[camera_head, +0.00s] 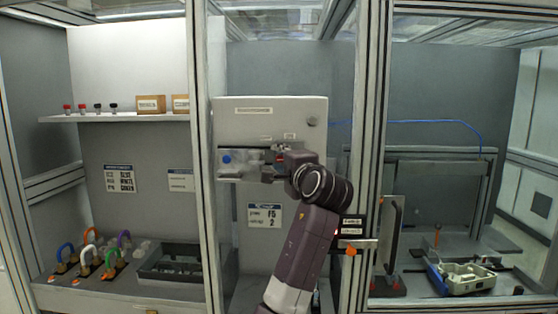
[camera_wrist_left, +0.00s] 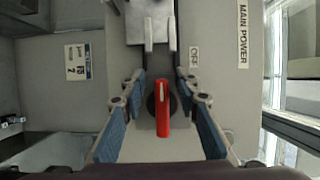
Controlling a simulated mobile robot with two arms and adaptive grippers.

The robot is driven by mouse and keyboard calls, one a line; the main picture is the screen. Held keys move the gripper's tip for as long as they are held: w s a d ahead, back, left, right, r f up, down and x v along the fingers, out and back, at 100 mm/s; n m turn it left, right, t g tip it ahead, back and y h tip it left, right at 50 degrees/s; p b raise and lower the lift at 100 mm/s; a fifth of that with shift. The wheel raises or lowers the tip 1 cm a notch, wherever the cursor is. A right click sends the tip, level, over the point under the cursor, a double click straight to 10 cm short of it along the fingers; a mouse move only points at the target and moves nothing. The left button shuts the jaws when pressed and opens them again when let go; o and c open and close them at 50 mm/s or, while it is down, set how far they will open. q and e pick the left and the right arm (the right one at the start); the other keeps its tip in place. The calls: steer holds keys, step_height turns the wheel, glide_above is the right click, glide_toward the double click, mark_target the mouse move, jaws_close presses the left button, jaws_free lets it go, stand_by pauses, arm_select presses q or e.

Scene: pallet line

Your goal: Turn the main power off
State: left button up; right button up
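The main power switch is a red handle (camera_wrist_left: 162,112) on a black round base. The handle lies lengthwise in the left wrist view, on a light grey box (camera_head: 300,110). In the head view only a bit of red (camera_head: 280,155) shows beside my gripper. A MAIN POWER label (camera_wrist_left: 243,30) and an OFF label (camera_wrist_left: 194,57) are on the box. My left gripper (camera_wrist_left: 160,85) is open, with one blue-padded finger on each side of the handle and visible gaps to both. It also shows in the head view (camera_head: 272,166) at the box front. My right gripper is not in view.
Frame posts (camera_head: 372,130) stand right of the arm, with an orange latch handle (camera_head: 358,244). Coloured padlocks (camera_head: 88,255) and a dark tray (camera_head: 170,263) lie on the left bench.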

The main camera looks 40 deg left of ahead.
arm_select(q)
steer(key=v, duration=1.2)
